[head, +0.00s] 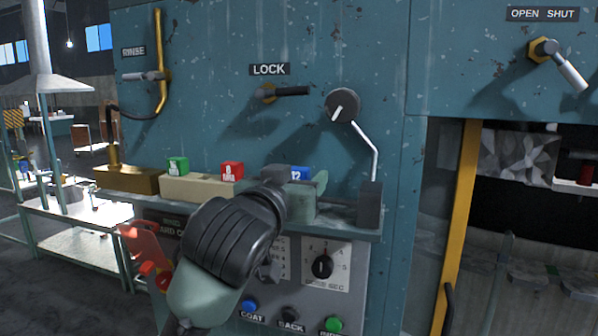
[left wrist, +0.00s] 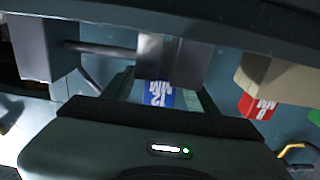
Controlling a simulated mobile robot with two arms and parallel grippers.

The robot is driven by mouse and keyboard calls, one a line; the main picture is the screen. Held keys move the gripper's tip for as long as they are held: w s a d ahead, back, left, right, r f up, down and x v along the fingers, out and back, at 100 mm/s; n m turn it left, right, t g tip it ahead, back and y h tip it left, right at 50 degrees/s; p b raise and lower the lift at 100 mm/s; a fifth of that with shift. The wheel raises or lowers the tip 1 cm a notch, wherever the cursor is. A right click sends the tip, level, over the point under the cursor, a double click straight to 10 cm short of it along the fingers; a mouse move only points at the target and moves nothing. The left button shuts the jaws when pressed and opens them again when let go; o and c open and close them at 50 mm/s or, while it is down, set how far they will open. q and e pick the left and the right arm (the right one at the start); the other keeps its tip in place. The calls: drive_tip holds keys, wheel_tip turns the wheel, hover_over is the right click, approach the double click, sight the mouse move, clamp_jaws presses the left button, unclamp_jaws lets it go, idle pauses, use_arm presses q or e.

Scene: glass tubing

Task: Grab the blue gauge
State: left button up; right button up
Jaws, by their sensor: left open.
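The blue gauge (head: 299,173) sits on the ledge under the lock lever, mostly hidden by my left gripper in the head view. In the left wrist view the blue gauge (left wrist: 158,95) shows its white "12 MM" marking and lies between my finger sides, below a grey block. My left gripper (head: 303,192) is open and reaches up to the ledge at the gauge. In the left wrist view its fingers (left wrist: 162,100) lie to either side of the gauge; I cannot tell whether they touch it. My right gripper is not in view.
A red block (head: 231,171) and a green block (head: 177,166) sit on a beige holder (head: 195,189) to the left. A dark grey block (head: 369,204) stands at the ledge's right end. The teal machine wall (head: 210,90) with levers and a knob rises behind.

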use_arm(q)
drive_tip(key=shift+s, duration=0.15)
clamp_jaws()
drive_tip(key=shift+r, duration=0.1)
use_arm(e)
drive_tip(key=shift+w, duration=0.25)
